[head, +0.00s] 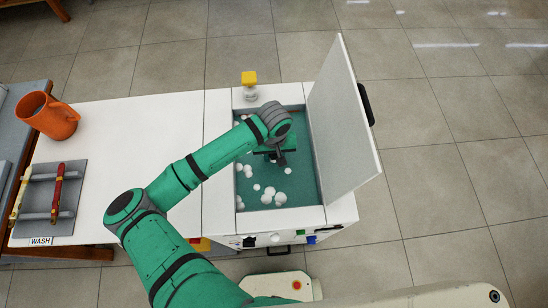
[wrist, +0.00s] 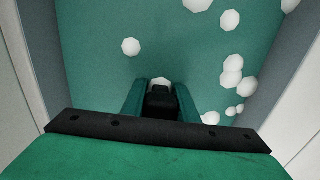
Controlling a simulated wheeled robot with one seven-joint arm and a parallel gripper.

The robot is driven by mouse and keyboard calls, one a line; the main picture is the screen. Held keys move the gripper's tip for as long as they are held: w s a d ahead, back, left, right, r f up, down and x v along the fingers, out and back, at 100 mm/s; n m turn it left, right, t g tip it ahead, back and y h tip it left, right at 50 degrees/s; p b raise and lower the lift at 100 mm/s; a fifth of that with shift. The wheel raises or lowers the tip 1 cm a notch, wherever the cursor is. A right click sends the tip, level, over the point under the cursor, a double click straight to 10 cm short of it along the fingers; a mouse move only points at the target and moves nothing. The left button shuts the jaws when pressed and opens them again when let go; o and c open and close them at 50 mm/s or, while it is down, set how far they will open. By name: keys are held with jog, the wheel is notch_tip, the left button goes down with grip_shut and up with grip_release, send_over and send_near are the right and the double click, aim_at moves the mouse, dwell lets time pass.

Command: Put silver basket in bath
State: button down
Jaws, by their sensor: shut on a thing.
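The bath (head: 311,216) is a white-rimmed rectangular basin filled with teal liquid and white foam bubbles, with its lid raised on the right. My gripper (head: 280,160) reaches over it, near the middle. In the wrist view, the two teal fingers (wrist: 160,103) are closed on a small black piece (wrist: 160,101), which looks like a handle. Teal liquid and foam show beyond it. No silver basket body can be made out in either view. Whether one hangs below the black piece is hidden by my gripper and the liquid.
The open lid (head: 345,120) stands along the bath's right side. A yellow-capped bottle (head: 249,84) is behind the bath. The white counter (head: 135,130) between is clear.

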jog(key=shift+f, duration=0.55)
jog(key=c, duration=1.4)
grip_release()
notch_tip(320, 180, up, 13)
jog(key=shift+r, duration=0.1)
